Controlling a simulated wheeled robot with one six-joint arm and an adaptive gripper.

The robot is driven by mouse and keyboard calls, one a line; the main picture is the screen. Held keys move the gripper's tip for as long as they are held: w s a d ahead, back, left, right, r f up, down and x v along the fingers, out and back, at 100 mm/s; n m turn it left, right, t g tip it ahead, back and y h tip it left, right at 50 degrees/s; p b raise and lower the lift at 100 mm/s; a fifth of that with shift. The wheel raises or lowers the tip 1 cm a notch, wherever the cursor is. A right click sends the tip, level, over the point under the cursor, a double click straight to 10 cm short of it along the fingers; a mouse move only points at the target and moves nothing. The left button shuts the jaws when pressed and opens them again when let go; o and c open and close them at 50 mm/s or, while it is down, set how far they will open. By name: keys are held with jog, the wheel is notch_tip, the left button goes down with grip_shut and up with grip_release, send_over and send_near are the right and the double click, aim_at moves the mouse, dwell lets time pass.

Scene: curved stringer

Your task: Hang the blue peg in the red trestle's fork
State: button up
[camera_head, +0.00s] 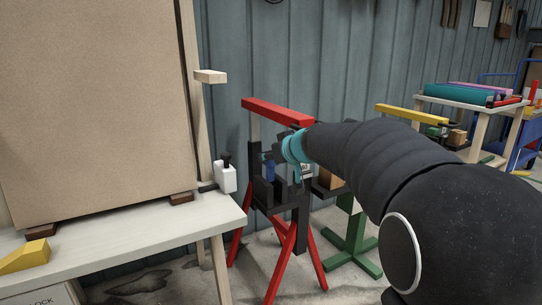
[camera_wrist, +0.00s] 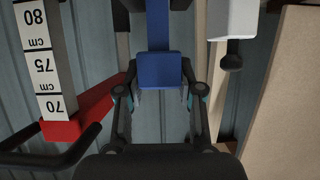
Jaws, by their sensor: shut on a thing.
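The blue peg (camera_wrist: 158,70) is between the two fingers of my gripper (camera_wrist: 160,93) in the wrist view, its square end facing the camera. My gripper is shut on it. In the head view a narrow strip of the blue peg (camera_head: 269,168) shows beside dark upright parts. The red trestle (camera_head: 276,110) has a red top beam and splayed red legs. A black fork-like holder (camera_head: 262,190) sits between them, just below the peg. My wrist hides part of it. I cannot tell whether the peg touches the fork.
A white block with a black knob (camera_head: 227,178) stands at the right edge of the pale table (camera_head: 120,240), close left of the trestle. A tall brown panel (camera_head: 95,110) stands on that table. A green stand (camera_head: 350,240) is behind right. A centimetre scale (camera_wrist: 48,65) shows in the wrist view.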

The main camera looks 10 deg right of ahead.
aim_at(272, 168)
jog(key=shift+f, duration=2)
jog(key=o, duration=1.1)
jog(key=shift+o, duration=0.2)
jog(key=v, duration=1.2)
